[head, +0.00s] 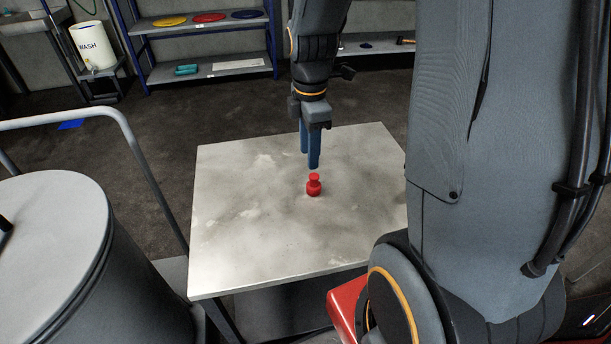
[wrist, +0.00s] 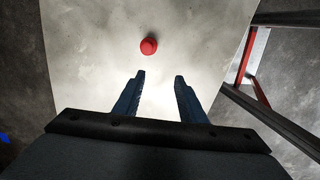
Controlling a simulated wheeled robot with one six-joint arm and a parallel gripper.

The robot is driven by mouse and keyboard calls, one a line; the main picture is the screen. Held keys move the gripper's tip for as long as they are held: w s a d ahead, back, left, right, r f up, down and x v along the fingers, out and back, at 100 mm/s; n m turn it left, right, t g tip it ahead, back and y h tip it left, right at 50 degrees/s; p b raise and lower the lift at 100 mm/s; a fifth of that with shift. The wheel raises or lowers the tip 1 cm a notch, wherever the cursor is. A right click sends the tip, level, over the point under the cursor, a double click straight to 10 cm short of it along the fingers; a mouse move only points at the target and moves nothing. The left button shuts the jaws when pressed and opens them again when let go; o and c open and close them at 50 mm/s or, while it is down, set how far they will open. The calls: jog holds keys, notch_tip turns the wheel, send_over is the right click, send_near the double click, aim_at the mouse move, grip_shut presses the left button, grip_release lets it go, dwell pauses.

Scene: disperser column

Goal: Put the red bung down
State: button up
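The red bung (head: 314,185) stands upright on the grey, stained table top (head: 240,240), near its middle. My gripper (head: 310,163) points down just above and behind the bung in the head view, apart from it. In the wrist view the red bung (wrist: 149,46) lies beyond the tips of my gripper (wrist: 159,78), a little left of the midline. The two blue fingers are spread apart with only table surface between them, so my gripper is open and empty.
A grey drum (head: 50,255) and a metal rail (head: 110,112) stand left of the table. Shelves (head: 208,68) with coloured discs and a white WASH container (head: 94,47) are at the back. The table top around the bung is clear.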

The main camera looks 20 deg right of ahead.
jog(key=s+a+m, duration=0.5)
jog(key=s+m, duration=0.5)
jog(key=m, duration=0.6)
jog(key=shift+a+r+m+t, duration=0.2)
jog(key=shift+a+m+t, duration=0.1)
jog(key=shift+a, duration=0.05)
jog(key=shift+w, duration=0.1)
